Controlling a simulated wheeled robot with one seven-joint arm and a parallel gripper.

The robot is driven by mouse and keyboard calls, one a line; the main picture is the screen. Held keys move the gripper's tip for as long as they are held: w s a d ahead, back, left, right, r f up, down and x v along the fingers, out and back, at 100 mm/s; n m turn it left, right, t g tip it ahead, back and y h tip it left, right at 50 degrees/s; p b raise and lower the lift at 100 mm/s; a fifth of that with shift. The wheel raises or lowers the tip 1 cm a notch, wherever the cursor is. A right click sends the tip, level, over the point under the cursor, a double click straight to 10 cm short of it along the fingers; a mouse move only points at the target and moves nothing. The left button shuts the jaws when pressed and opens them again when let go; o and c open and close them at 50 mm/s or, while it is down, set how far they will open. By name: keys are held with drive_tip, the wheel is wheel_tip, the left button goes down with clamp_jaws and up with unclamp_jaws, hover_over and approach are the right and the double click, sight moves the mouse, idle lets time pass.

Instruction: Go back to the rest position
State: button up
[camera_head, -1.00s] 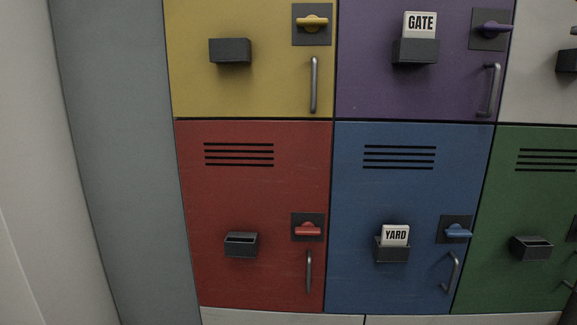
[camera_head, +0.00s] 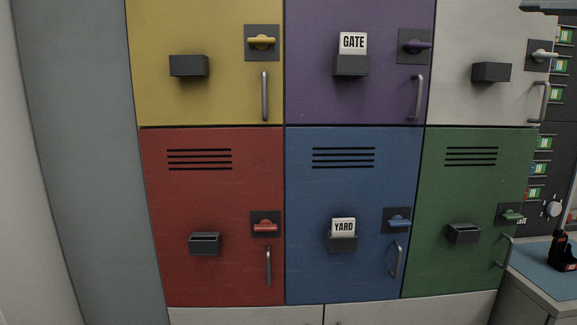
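My gripper is not in view, so I cannot see whether it holds anything. In front of me is a bank of closed coloured lockers: yellow (camera_head: 205,100), purple (camera_head: 315,100), white (camera_head: 455,100), red (camera_head: 215,275), blue (camera_head: 310,275) and green (camera_head: 430,265). A white GATE card (camera_head: 353,43) stands in the holder (camera_head: 351,66) on the purple door. A white YARD card (camera_head: 343,227) stands in the holder (camera_head: 342,244) on the blue door. The card holders on the other visible doors look empty.
A blue-topped counter (camera_head: 535,262) stands at the right, with a black handheld radio (camera_head: 563,250) on it. A dark panel (camera_head: 565,135) with a knob and coloured labels is behind it. A grey wall panel (camera_head: 85,170) borders the lockers at left.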

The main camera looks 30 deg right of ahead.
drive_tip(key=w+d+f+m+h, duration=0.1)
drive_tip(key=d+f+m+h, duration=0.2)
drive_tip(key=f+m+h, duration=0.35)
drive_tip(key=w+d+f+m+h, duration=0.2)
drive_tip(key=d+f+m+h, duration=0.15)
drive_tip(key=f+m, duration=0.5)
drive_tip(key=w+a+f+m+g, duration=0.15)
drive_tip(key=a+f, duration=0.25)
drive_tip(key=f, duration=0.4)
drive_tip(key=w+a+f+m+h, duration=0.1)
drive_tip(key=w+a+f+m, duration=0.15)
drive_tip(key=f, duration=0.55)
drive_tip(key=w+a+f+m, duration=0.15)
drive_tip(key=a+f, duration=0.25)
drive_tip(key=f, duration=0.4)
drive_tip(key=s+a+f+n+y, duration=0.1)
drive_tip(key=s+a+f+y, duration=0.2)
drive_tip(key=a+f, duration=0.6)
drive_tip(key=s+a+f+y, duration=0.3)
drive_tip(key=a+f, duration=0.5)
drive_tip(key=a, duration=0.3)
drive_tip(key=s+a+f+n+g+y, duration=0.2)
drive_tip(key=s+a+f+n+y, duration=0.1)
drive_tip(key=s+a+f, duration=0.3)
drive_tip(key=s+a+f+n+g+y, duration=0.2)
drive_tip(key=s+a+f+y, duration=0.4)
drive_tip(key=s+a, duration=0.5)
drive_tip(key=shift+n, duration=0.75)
